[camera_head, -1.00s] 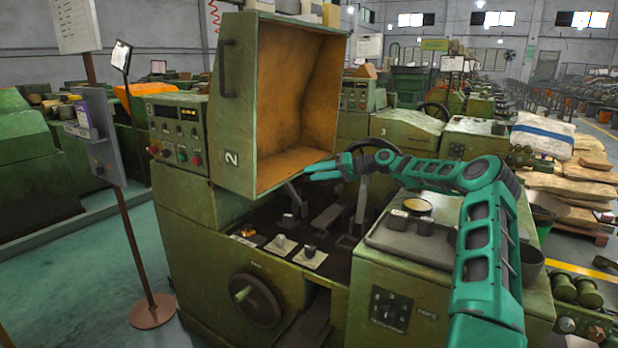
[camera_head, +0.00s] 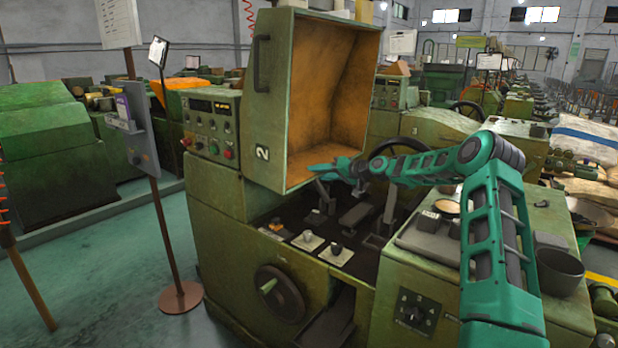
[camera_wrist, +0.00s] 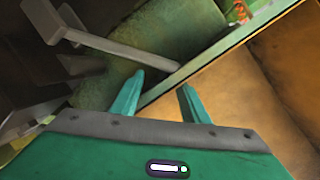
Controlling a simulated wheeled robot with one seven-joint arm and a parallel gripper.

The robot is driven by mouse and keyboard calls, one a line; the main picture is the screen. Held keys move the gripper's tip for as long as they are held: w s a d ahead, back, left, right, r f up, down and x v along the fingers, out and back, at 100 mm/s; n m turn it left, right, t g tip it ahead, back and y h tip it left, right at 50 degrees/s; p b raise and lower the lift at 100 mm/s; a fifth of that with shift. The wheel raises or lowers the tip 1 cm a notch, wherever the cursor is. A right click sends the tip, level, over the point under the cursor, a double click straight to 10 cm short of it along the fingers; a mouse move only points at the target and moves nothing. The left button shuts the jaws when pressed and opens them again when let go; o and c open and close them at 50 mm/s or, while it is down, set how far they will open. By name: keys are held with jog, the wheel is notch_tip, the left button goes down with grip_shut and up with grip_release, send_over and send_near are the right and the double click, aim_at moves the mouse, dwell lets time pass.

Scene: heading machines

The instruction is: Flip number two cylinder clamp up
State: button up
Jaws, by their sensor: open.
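The green machine marked "2" (camera_head: 262,153) has its hood (camera_head: 335,90) swung up, with its orange inside showing. Below the hood is a dark work bay with grey levers: a short angled one (camera_head: 322,192) and a taller one (camera_head: 391,208). I cannot tell for sure which is the number two cylinder clamp. My teal gripper (camera_head: 322,167) is open and empty, in front of the hood's lower opening and above the short lever. In the wrist view my gripper (camera_wrist: 160,97) has its fingers apart, and a grey lever (camera_wrist: 115,45) lies beyond them to the upper left.
The hood's lower edge (camera_head: 312,182) is close to my fingers. Knobs on pale plates (camera_head: 308,241) stand at the bay's front. A handwheel (camera_head: 278,294) is on the machine front. A sign stand (camera_head: 168,235) stands left, and a dark bowl (camera_head: 558,270) sits right.

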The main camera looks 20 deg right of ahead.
jog(key=shift+x, duration=2)
grip_shut()
